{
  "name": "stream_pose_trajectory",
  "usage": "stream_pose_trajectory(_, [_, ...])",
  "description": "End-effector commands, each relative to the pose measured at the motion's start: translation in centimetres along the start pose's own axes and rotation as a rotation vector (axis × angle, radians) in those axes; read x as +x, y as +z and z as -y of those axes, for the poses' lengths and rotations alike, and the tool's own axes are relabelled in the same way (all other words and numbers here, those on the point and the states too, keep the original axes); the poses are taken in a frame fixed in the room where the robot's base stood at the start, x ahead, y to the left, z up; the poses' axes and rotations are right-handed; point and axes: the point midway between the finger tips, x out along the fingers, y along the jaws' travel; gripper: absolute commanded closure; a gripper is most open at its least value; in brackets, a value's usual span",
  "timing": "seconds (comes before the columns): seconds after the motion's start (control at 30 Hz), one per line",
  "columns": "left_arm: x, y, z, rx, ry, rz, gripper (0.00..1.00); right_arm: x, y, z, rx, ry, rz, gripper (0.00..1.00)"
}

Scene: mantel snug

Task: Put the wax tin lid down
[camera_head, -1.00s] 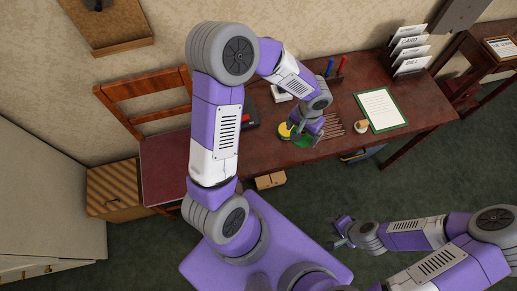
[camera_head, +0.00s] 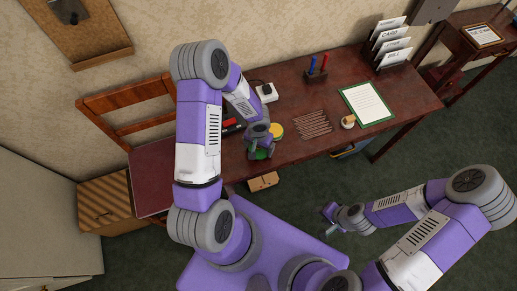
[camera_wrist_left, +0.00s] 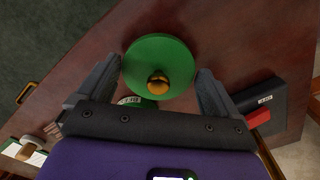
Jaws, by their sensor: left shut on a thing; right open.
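The wax tin lid (camera_wrist_left: 160,65) is a green disc with a brass knob, between my left gripper's fingers in the left wrist view. My left gripper (camera_head: 261,154) is shut on it near the desk's front edge; only a bit of green (camera_head: 262,155) shows in the head view. I cannot tell whether the lid touches the desk. The open tin (camera_head: 277,130), with a yellow top, stands just behind and right of the lid; its labelled green side (camera_wrist_left: 134,101) is partly hidden in the wrist view. My right gripper (camera_head: 331,217) is open and empty, low over the floor.
On the desk (camera_head: 300,148), brown sticks (camera_head: 313,124), a small pot (camera_head: 348,121), a green-edged sheet (camera_head: 367,103), a pen stand (camera_head: 316,76) and a letter rack (camera_head: 392,52) lie right. A black-and-red box (camera_wrist_left: 262,117) is close to the lid. A chair (camera_head: 152,180) stands left.

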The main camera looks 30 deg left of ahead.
Motion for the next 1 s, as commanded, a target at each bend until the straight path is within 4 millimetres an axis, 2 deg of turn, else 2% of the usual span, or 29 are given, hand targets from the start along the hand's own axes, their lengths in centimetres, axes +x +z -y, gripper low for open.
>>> stream_pose_trajectory(0.03, [1.0, 0.0, 0.0, 0.001, -0.001, 0.002, 0.35, 0.4, 0.0, -0.1, 0.000, 0.000, 0.000, 0.57])
stream_pose_trajectory(0.1, [1.5, 0.0, 0.0, 0.001, -0.001, 0.001, 0.35, 0.5, 0.0, -0.2, 0.000, 0.000, 0.000, 0.57])
stream_pose_trajectory(0.57, [2.1, 0.0, 0.0, 0.001, 0.000, -0.001, 0.35, 1.0, -0.1, -0.4, 0.000, 0.000, 0.000, 0.57])
stream_pose_trajectory(0.6, [1.9, 0.0, 0.0, 0.000, 0.000, 0.000, 0.00, 0.9, 0.0, -0.3, 0.000, 0.000, 0.000, 0.57])
stream_pose_trajectory(0.87, [1.8, 0.0, 0.0, 0.000, 0.000, 0.000, 0.00, 0.7, 0.0, -0.3, 0.000, 0.000, 0.000, 0.57])
stream_pose_trajectory(1.0, [0.8, -0.1, 0.0, -0.001, -0.001, -0.003, 0.00, 0.1, 0.0, 0.0, 0.000, 0.000, 0.000, 0.57])
